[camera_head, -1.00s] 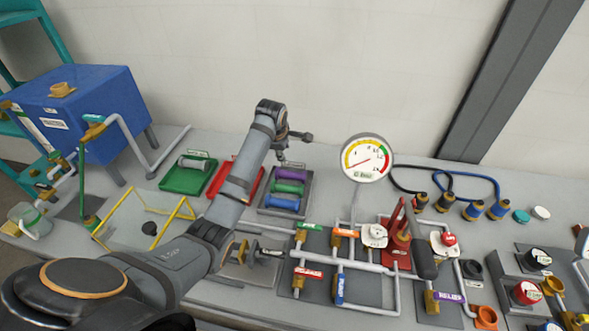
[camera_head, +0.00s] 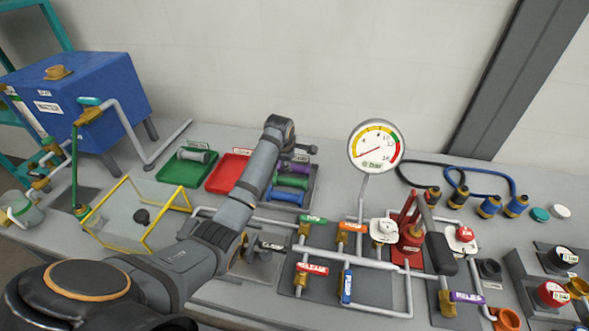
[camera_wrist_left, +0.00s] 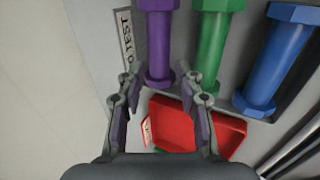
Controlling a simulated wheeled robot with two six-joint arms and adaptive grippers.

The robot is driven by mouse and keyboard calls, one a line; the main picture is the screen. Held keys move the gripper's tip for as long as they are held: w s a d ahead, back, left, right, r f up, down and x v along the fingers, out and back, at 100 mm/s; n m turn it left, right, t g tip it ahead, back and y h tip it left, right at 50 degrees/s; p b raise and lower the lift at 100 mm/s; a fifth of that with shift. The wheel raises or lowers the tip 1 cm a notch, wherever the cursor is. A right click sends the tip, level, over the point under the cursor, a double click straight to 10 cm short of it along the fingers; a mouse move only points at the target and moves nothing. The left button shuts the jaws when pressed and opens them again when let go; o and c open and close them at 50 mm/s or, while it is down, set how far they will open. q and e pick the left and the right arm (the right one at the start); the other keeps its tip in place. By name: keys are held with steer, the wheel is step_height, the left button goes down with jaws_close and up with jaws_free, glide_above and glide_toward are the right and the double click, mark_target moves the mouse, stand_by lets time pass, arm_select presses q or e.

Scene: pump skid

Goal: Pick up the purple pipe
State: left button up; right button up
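The purple pipe (camera_head: 297,168) lies at the back of a grey rack with a green pipe (camera_head: 291,181) and a blue pipe (camera_head: 286,195). My left arm partly hides it in the head view. In the left wrist view the purple pipe (camera_wrist_left: 158,45) runs up from the middle, its flanged near end in line with the gap between my fingers. My left gripper (camera_wrist_left: 160,82) is open and empty. In the head view the gripper is mostly hidden behind my wrist; the exact gap to the pipe cannot be told. My right gripper is not in view.
A red tray (camera_head: 229,170) and a green tray (camera_head: 187,168) holding a grey pipe stand left of the rack. A pressure gauge (camera_head: 376,147) rises to the right above valves and pipework. A yellow-framed clear box (camera_head: 135,215) stands at the left.

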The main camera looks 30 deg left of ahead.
mark_target(292, 166)
arm_select(q)
steer(key=shift+p+x, duration=0.3)
steer(key=shift+x, duration=2.95)
steer(key=shift+r, duration=0.2)
jaws_close()
